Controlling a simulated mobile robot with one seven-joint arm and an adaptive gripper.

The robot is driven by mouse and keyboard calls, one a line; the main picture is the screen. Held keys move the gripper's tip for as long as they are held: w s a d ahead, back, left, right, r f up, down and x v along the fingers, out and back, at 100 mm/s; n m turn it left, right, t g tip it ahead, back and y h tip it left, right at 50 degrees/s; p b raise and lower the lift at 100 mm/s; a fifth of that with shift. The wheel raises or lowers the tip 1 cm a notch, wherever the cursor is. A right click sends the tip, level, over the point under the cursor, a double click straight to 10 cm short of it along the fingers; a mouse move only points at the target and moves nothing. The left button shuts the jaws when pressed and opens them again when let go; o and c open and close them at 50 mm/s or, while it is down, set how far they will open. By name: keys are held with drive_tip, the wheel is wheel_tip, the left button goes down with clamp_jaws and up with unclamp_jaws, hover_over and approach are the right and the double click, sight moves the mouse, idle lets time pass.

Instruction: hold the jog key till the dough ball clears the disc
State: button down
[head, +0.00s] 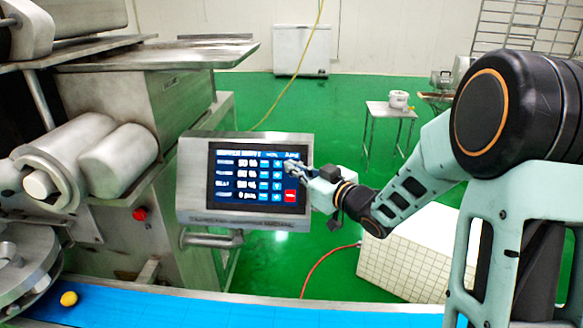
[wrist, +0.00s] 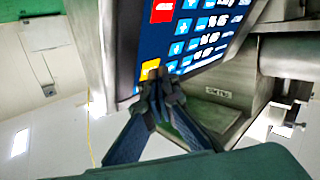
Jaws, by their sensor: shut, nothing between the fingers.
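The touch panel (head: 232,175) has a dark blue screen with rows of light blue keys and a red key (head: 290,196). In the wrist view, my gripper (wrist: 157,76) is shut and empty, its fingertips at an orange-yellow key (wrist: 150,67) on the screen. They seem to touch it, but I cannot be sure. In the head view, my gripper (head: 289,167) covers that key. The yellow dough ball (head: 69,298) shows at the lower left, on the blue belt (head: 170,308). The round metal disc part (head: 25,262) is just left of it; any gap is unclear.
A red stop button (head: 140,213) sits on the machine body left of the panel. A metal handle bar (head: 210,240) runs below the panel. A white tiled block (head: 400,262) stands behind the belt at right. Open green floor lies beyond the panel.

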idle(0.8)
drive_tip(key=shift+s+r, duration=0.35)
drive_tip(key=shift+s, duration=0.3)
drive_tip(key=s+r, duration=0.1)
drive_tip(key=s+p, duration=0.1)
drive_tip(key=s, duration=0.1)
drive_tip(key=s+r, duration=0.1)
drive_tip(key=shift+s+r+p, duration=0.15)
drive_tip(key=shift+r+p, duration=0.15)
